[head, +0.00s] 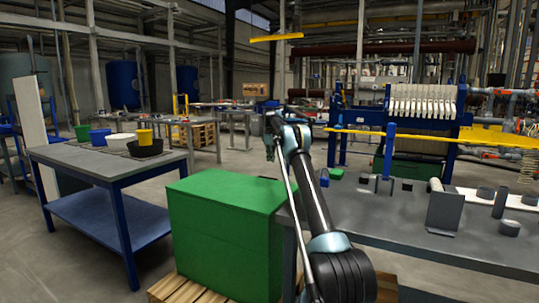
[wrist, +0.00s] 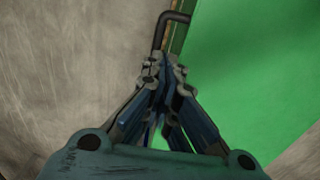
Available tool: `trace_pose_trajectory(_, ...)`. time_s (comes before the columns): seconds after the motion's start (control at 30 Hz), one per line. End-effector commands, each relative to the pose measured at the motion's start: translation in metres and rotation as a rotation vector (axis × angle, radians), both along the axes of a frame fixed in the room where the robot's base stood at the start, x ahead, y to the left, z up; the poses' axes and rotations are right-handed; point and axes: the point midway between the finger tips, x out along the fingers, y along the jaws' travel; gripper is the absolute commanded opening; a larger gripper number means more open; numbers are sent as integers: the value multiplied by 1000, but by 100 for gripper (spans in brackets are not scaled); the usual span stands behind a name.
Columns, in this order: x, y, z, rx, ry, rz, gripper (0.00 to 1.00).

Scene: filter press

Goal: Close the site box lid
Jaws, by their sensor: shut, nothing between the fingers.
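The green site box (head: 225,235) stands low in the middle of the head view on a wooden pallet. Its top looks flat and level, and I see no raised lid or open gap from this side. In the wrist view a broad green surface (wrist: 260,60), seemingly the box, fills the right side. A dark bent bar like a handle (wrist: 170,17) sticks out at its left edge. My gripper (wrist: 161,68) is shut and empty, its fingertips just below the bar in the picture. I cannot tell whether they touch it. In the head view my gripper is small and unclear.
A blue-framed table (head: 100,165) with several tubs stands left of the box. A grey workbench (head: 400,225) with metal parts stands to the right, close to the box. The wooden pallet (head: 190,290) juts out in front. Concrete floor (head: 60,255) is clear at lower left.

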Motion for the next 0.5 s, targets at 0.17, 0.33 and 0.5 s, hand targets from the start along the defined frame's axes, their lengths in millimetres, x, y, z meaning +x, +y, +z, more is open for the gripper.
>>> trace_pose_trajectory(0.17, 3, -4, -26, 1, 2, -1, 0)
trace_pose_trajectory(0.33, 6, -8, -52, 1, 2, -1, 0)
trace_pose_trajectory(0.5, 9, -11, -77, 1, 1, -2, 0)
